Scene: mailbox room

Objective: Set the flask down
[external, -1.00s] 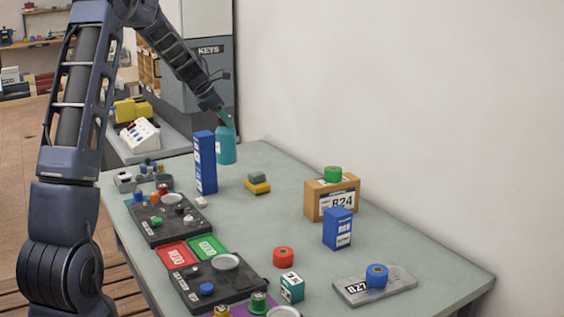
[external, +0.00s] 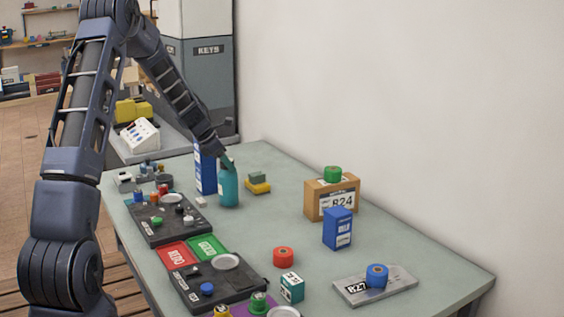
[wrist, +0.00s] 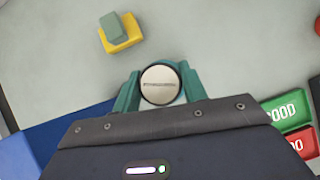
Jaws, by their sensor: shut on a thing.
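The tall blue box (external: 205,172) stands close on the left, partly behind the flask. A yellow and green block pair (external: 258,184) lies to the right. A dark tray (external: 168,219) with small parts is nearer.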

